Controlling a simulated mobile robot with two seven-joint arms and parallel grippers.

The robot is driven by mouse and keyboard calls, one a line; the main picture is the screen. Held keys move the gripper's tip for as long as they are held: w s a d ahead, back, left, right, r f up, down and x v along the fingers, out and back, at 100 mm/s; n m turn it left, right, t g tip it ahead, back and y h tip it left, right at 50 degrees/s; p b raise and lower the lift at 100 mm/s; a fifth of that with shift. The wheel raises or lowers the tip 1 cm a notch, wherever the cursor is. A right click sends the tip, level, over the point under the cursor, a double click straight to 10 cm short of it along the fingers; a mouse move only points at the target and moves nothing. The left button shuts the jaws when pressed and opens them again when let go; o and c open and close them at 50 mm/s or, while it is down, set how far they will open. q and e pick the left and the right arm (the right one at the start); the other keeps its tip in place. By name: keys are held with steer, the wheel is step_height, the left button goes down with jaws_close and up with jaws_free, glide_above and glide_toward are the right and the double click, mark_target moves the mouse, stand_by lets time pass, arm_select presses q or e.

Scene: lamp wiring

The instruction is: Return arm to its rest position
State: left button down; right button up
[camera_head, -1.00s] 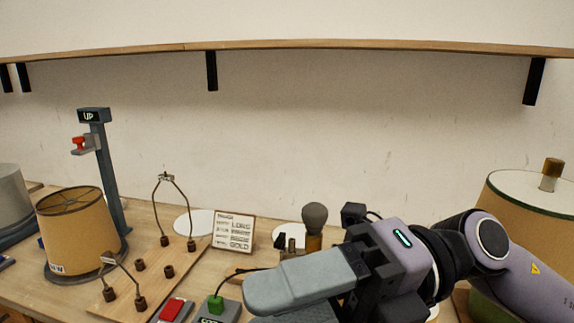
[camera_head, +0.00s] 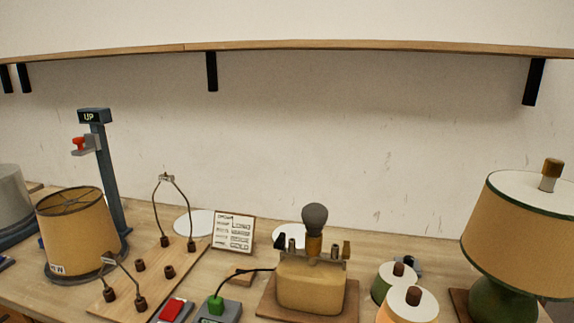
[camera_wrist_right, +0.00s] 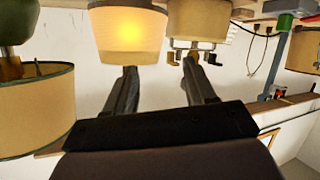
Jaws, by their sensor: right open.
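My right gripper (camera_wrist_right: 160,85) is in the right wrist view, its two dark fingers spread apart with nothing between them. The wrist picture is upside down, with the table at the top. A glowing yellow shade-like object (camera_wrist_right: 130,38) and a tan object with metal fittings (camera_wrist_right: 195,22) are beyond the fingertips; I cannot tell the exact gap. In the head view neither arm shows. The lamp base (camera_head: 310,288) with a grey bulb (camera_head: 314,215) stands upright on a wooden plate there, clear of any gripper.
A green lamp with a tan shade (camera_head: 520,235) stands at the right, also in the wrist view (camera_wrist_right: 38,108). Smaller green and orange items (camera_head: 408,305) are near it. At left are another shade (camera_head: 75,230), the UP post (camera_head: 108,170) and a board (camera_head: 150,270). A shelf (camera_head: 290,45) runs above.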

steer(key=s+d+f+m+g+h, duration=0.1)
steer(key=s+d+f+g, duration=0.1)
steer(key=s+f+g, duration=0.5)
steer(key=s+d+f+m+g, duration=0.1)
steer(key=s+d+f+g, duration=0.15)
steer(key=s+f, duration=0.8)
steer(key=w+a+f+t+y+b, duration=0.1)
steer(key=w+a+f+t+y, duration=0.1)
steer(key=w+f+t, duration=0.3)
step_height(320, 180, down, 3)
steer(key=shift+a+f+n+t, duration=0.1)
steer(key=shift+a+n+t, duration=0.3)
steer(key=shift+a, duration=0.3)
